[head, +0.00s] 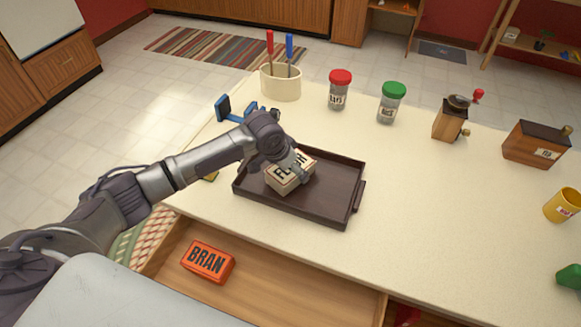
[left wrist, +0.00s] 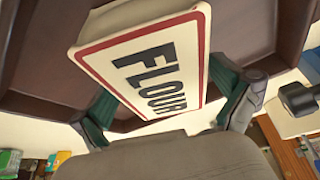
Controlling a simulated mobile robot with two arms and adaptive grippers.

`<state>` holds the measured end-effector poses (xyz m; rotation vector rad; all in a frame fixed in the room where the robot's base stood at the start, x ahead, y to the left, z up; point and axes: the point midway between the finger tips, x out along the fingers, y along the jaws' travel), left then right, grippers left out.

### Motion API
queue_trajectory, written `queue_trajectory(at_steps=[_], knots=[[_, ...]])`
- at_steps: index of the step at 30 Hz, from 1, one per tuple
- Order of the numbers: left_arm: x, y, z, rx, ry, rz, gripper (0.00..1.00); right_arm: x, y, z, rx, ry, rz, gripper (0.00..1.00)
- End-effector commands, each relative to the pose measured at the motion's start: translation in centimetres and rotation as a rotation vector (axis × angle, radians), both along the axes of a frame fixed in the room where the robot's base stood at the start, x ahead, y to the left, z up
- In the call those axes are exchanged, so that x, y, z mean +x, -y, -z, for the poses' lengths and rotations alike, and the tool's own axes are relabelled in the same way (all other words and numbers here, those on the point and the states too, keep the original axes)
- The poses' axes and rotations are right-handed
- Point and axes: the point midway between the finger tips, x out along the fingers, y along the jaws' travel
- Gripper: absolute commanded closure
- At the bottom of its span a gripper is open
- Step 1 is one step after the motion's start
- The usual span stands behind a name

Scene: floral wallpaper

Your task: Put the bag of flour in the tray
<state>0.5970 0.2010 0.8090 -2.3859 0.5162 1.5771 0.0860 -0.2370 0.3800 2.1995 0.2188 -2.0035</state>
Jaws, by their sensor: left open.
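The bag of flour (head: 283,182) is a cream block with a red-bordered FLOUR label. It lies in the dark brown tray (head: 322,207) on the table, towards the tray's left side. In the left wrist view the flour (left wrist: 150,65) fills the middle, with the tray (left wrist: 245,25) behind it. My left gripper (head: 290,170) is at the flour. Its green-padded fingers (left wrist: 165,112) are spread open, one on each side of the bag's near end. Whether the pads touch the bag is unclear. My right gripper is not in view.
An orange BRAN box (head: 208,261) lies in the open drawer (head: 283,270) below the table edge. A crock (head: 281,84), red-lid jar (head: 340,90), green-lid jar (head: 392,103) and grinder (head: 450,122) stand behind the tray.

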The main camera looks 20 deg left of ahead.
Motion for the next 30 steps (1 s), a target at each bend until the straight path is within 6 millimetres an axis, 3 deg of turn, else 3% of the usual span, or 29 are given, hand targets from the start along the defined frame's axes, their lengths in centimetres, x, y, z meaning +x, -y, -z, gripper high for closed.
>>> queue_trajectory(at_steps=[8,21,30], knots=[[-0.4,-0.3,-1.6,-0.001,0.003,-0.001,0.00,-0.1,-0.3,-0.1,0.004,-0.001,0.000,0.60],[-3.5,-1.7,-9.7,0.000,0.002,0.000,0.00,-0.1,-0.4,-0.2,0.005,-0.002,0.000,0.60],[-4.3,-1.9,-11.4,-0.001,-0.001,-0.001,0.00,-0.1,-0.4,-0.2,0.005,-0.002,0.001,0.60]])
